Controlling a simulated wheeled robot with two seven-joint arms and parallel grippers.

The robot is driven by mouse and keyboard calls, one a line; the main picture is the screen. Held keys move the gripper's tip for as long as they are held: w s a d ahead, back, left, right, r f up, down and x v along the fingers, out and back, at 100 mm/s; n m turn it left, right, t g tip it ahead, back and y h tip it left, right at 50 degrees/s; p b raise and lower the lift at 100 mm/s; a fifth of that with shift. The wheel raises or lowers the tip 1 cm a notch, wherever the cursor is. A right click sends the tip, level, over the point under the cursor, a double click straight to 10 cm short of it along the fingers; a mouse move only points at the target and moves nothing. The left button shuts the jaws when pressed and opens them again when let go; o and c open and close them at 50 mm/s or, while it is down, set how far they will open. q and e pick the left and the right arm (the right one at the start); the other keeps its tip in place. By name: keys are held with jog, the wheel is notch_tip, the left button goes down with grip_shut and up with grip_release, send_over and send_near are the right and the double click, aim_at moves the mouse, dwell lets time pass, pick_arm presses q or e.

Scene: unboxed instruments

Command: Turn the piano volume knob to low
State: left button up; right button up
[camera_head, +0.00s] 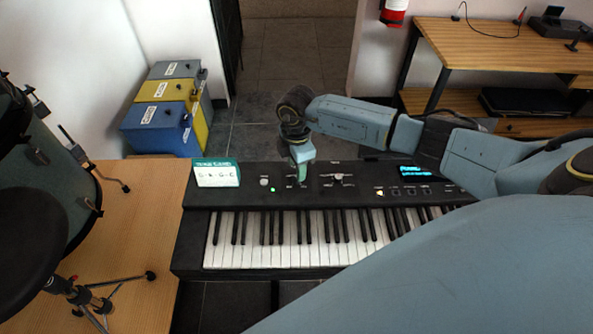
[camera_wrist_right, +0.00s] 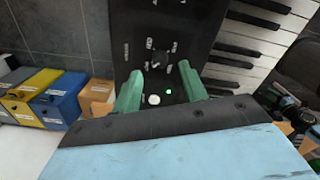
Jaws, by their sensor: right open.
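The black piano (camera_head: 190,221) stands across the middle of the head view. A small dark knob (camera_head: 296,183) with labels around it sits on its top panel; it also shows in the right wrist view (camera_wrist_right: 159,58). The labels and the knob's setting are too small to read. My right gripper (camera_head: 302,160) points down close above this knob. In the wrist view its green fingers (camera_wrist_right: 160,70) are apart, with the knob just beyond and between their tips; contact cannot be told. My left gripper is not in view.
A pale round button (camera_head: 264,181) and a green light (camera_head: 273,190) sit left of the knob. A green-white card (camera_head: 217,173) stands at the piano's left end. Another control (camera_head: 338,181) and a lit display (camera_head: 413,171) are to the right. Drums (camera_head: 55,190) stand at left.

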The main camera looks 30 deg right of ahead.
notch_tip(320, 180, up, 10)
jog(key=shift+f, duration=0.2)
dwell(0.5)
